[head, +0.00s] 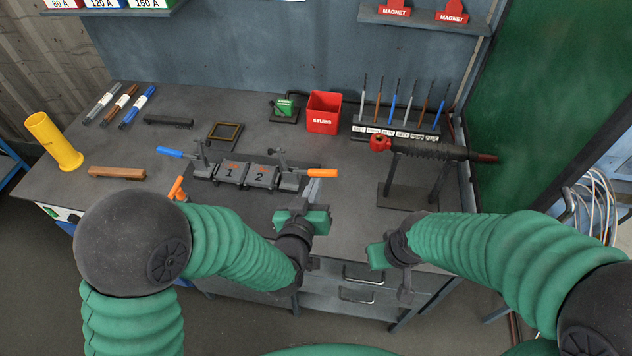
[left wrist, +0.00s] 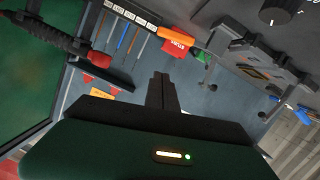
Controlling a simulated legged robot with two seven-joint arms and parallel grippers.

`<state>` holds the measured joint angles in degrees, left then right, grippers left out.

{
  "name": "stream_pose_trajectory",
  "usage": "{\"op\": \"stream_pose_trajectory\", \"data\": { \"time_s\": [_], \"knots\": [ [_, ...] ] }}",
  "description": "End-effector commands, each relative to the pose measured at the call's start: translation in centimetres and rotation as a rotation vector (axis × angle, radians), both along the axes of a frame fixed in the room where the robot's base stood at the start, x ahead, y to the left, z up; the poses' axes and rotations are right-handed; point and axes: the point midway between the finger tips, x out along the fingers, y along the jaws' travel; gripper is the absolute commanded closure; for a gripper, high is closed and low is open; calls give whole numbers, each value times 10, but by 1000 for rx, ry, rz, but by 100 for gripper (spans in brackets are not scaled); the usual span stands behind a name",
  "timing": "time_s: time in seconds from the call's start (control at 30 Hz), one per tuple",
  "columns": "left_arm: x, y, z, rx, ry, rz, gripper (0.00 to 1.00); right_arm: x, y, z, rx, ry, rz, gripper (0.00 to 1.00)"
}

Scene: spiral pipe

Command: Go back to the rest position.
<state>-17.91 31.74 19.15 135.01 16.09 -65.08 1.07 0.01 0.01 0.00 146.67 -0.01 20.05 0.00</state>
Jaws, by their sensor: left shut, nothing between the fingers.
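My left gripper (head: 312,188) is in front of the clamping fixture (head: 246,176), near the front edge of the bench. In the left wrist view, its fingers (left wrist: 161,90) are together with nothing between them. My right gripper (head: 378,256) is low, at the bench's front edge, right of the left one; its fingers cannot be made out, so open or shut is unclear. Both green arms reach in from the bottom of the head view.
The bench (head: 230,112) holds a red STUBS box (head: 323,113), a rod rack (head: 396,130), a torch on a stand (head: 430,149), a yellow cylinder (head: 54,141) and a brown bar (head: 117,172). A green curtain (head: 552,90) hangs at right. Drawers are below.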

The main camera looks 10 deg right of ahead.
Motion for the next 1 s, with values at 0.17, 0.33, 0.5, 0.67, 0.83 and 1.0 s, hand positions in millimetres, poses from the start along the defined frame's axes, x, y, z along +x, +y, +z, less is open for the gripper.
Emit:
{"op": "stream_pose_trajectory", "data": {
  "time_s": [0.17, 0.33, 0.5, 0.67, 0.83, 1.0],
  "knots": [
    [1, 0, 0, 1, 1, 1, 100, 0, 0, 0, 0, 0, 0, 100],
    [1, 0, 0, 1, 2, 0, 100, 0, 0, 0, 0, 0, 0, 100],
    [2, 35, -14, 85, 122, 6, 100, 0, 0, 0, 0, 0, 0, 100],
    [-34, 135, -49, 268, 470, 49, 100, 0, 0, 0, 0, 0, 0, 100],
    [-121, 230, -68, 375, 856, 119, 100, 0, 0, 0, 0, 0, 0, 100],
    [-170, 262, -69, 398, 1033, 143, 100, 0, 0, 0, 0, 0, 0, 100]
  ]
}}
